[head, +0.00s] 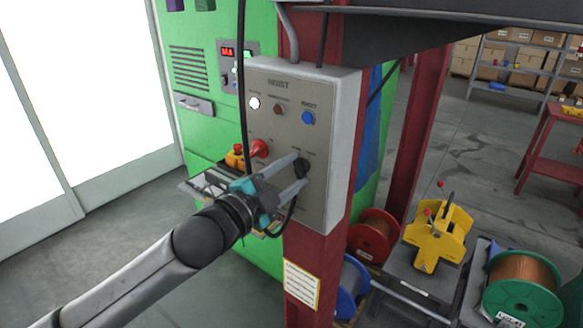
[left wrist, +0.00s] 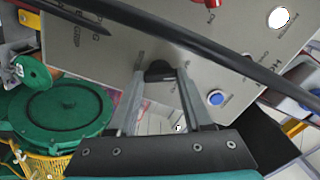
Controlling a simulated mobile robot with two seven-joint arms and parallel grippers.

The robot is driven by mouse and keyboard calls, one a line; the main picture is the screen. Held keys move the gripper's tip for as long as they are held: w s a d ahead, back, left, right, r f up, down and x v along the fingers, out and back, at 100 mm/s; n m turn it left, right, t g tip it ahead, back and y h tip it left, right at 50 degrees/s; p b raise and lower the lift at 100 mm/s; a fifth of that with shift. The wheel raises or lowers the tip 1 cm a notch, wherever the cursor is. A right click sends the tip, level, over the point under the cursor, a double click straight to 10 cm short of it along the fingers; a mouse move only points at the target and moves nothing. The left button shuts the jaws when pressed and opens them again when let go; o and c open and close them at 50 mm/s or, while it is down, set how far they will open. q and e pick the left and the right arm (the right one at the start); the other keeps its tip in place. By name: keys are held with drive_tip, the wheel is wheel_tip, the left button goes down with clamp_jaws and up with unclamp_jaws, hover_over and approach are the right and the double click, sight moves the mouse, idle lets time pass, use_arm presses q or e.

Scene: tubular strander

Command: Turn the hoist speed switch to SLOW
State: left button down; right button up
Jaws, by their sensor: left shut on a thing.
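The grey hoist panel (head: 330,110) is fixed to a red post. Its black speed switch knob (head: 302,168) is at the right of the lower row. My left gripper (head: 301,171) reaches in from the left with its fingertips closed on the knob. In the left wrist view the black knob (left wrist: 160,70) sits between the two fingertips (left wrist: 162,76) in front of the panel face. The labels beside the knob are too small to read, and I cannot tell which way it points. My right gripper is not in view.
A red mushroom button (head: 259,148) is left of the knob. A white lamp (head: 254,103), a dark reddish button (head: 279,109) and a blue button (head: 308,117) are above. A black cable (head: 241,80) hangs at the panel's left edge. Wire spools (head: 522,282) stand at the lower right.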

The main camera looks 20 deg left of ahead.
use_arm(q)
drive_tip(key=shift+n, duration=0.3)
drive_tip(key=shift+c, duration=1.6)
unclamp_jaws()
drive_tip(key=v, duration=1.5)
drive_tip(key=shift+s, duration=0.1)
